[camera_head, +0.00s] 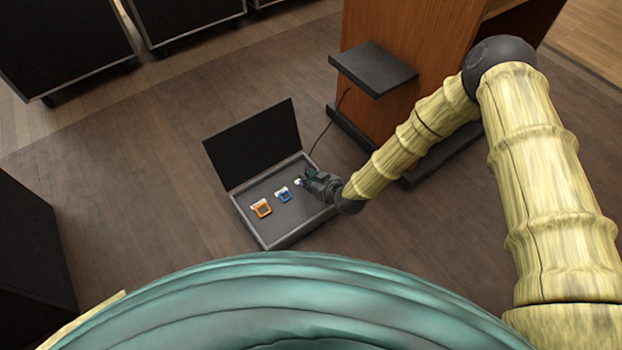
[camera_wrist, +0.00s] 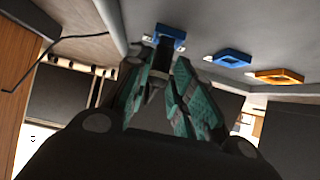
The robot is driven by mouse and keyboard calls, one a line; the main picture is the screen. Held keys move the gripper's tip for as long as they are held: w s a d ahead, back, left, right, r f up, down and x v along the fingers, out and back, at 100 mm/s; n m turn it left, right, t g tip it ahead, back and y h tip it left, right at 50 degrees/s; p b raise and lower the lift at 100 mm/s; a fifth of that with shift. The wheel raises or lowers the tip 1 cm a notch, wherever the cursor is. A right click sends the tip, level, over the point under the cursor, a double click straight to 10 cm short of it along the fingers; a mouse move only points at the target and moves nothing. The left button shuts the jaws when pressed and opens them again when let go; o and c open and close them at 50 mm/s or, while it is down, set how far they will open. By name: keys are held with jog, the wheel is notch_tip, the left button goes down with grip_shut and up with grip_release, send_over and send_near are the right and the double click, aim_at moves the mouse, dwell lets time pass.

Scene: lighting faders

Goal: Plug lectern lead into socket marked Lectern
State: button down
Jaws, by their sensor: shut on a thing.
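A grey floor box (camera_head: 289,236) with sockets stands open on the floor. My gripper (camera_head: 307,179) is at its right-hand end. In the wrist view, my gripper (camera_wrist: 163,60) is shut on a dark plug (camera_wrist: 165,45), mostly hidden between the teal fingers. The plug is right at a blue-framed socket (camera_wrist: 172,32); I cannot tell how far it is in. A second blue socket (camera_head: 283,195) and an orange socket (camera_head: 261,208) are further left in the box. The black lead (camera_head: 325,135) runs from the lectern to the box. The white socket labels are too small to read.
The wooden lectern (camera_head: 403,35) with a dark shelf (camera_head: 373,68) stands behind and right of the box. The box's black lid (camera_head: 254,142) is raised at its back. Dark cases (camera_head: 62,45) stand at the back left. Wood floor (camera_head: 150,200) is clear on the left.

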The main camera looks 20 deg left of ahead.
jog(key=shift+f, duration=0.4)
dwell(1.2)
jog(key=c, duration=1.2)
grip_release()
jog(key=shift+o, duration=0.2)
jog(key=shift+d+r, duration=0.1)
jog(key=v, duration=1.1)
jog(key=shift+s+d, duration=0.25)
jog(key=shift+d, duration=0.05)
jog(key=shift+r, duration=0.15)
